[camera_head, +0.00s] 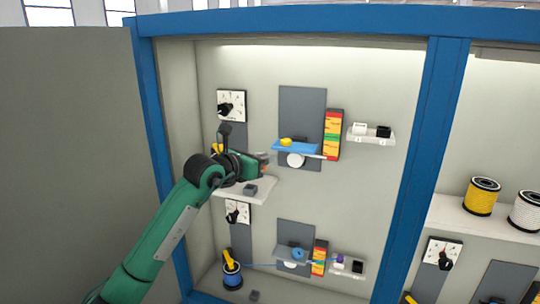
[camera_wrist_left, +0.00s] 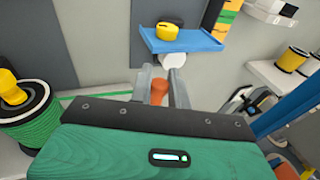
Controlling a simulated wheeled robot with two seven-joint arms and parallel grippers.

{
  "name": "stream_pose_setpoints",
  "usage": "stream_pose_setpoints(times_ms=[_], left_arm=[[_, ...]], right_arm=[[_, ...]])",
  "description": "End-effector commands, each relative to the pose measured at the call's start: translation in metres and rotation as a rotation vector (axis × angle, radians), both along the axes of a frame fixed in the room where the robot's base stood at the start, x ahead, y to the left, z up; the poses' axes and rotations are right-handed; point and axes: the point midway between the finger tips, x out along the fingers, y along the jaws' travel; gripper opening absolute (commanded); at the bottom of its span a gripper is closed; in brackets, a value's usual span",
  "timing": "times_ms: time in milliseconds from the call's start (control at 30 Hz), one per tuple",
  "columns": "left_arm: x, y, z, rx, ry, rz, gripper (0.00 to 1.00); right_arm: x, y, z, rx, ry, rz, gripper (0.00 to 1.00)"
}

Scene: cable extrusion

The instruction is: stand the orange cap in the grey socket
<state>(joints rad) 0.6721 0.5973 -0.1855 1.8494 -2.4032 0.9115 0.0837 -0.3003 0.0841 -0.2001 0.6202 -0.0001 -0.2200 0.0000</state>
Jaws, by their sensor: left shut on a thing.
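My left gripper (camera_head: 268,163) reaches in from the left, above the upper white shelf (camera_head: 236,190). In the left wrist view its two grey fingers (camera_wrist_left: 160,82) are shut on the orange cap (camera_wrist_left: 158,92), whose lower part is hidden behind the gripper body. A similar grey block (camera_head: 254,296) lies at the bottom of the bay. My right gripper is not seen.
A blue tray (camera_head: 297,149) with a yellow piece (camera_head: 286,141) is to the right of the gripper. A green cable spool (camera_wrist_left: 25,115) stands close at left in the wrist view. A blue post (camera_head: 425,150) bounds the bay at right.

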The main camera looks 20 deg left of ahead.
Motion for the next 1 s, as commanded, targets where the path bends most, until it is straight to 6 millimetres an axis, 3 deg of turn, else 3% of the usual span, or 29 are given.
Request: stream_pose_setpoints(times_ms=[267,567,700,1000], left_arm=[[-0.001,0.019,-0.032,0.001,0.001,0.002,0.0],[0.01,0.051,-0.045,-0.001,0.002,0.003,0.0],[0.009,0.049,-0.065,0.0,0.001,0.0,0.0],[0.009,0.048,-0.081,0.0,0.0,0.0,0.0]], right_arm=[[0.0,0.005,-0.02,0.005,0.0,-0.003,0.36],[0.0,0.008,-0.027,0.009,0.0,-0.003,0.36],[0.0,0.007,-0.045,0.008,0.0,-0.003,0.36],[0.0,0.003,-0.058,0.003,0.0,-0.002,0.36]])
